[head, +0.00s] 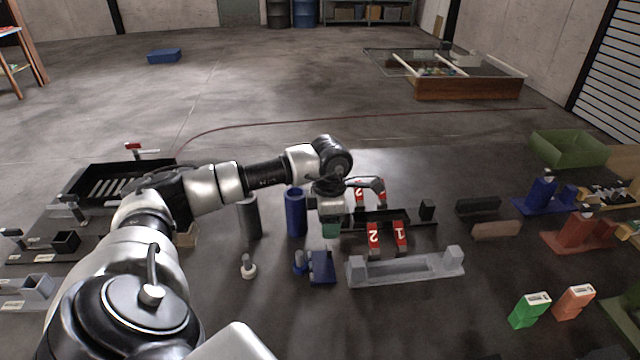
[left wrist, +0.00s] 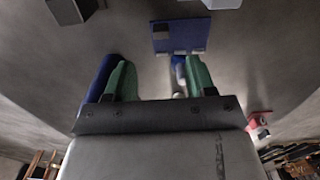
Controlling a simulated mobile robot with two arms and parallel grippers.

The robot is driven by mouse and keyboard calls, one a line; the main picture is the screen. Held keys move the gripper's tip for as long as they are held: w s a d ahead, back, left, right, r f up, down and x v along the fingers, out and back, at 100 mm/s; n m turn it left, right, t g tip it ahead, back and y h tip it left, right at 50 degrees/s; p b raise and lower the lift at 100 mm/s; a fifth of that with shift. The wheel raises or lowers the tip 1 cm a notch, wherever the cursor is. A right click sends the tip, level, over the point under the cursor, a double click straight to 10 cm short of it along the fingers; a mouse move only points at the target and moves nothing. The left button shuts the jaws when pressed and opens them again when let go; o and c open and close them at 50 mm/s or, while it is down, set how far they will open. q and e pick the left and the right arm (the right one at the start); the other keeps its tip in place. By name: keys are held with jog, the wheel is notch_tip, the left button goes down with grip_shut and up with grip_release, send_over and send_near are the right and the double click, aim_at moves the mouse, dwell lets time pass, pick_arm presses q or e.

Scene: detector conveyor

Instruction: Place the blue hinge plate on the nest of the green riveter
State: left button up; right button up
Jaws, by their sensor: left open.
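A blue plate (head: 321,268), which looks like the blue hinge plate, lies on the dark surface in front of my left gripper. It also shows at the top of the left wrist view (left wrist: 180,35), ahead of the fingertips and apart from them. My left gripper (head: 331,228) points down above the surface, behind the plate. Its two green fingers (left wrist: 159,80) are spread, with nothing gripped between them. A dark green fixture (head: 627,318), cut off at the right edge, may be the green riveter; its nest cannot be made out. My right gripper does not show.
A small blue post (head: 299,263) stands left of the plate, with a blue cylinder (head: 296,212) behind. A grey trough (head: 405,272) lies right, with red numbered pieces (head: 374,236) behind it. Blue (head: 541,198) and red-brown (head: 580,234) fixtures and a green block (head: 528,312) stand farther right.

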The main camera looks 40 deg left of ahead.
aim_at(328, 247)
pick_arm(q)
notch_tip(328, 247, down, 3)
jog(key=shift+f, duration=0.1)
notch_tip(328, 247, down, 5)
jog(key=shift+s+r+p, duration=0.1)
jog(key=shift+s+p, duration=0.05)
jog(key=shift+p, duration=0.9)
jog(key=shift+f, duration=0.3)
grip_shut()
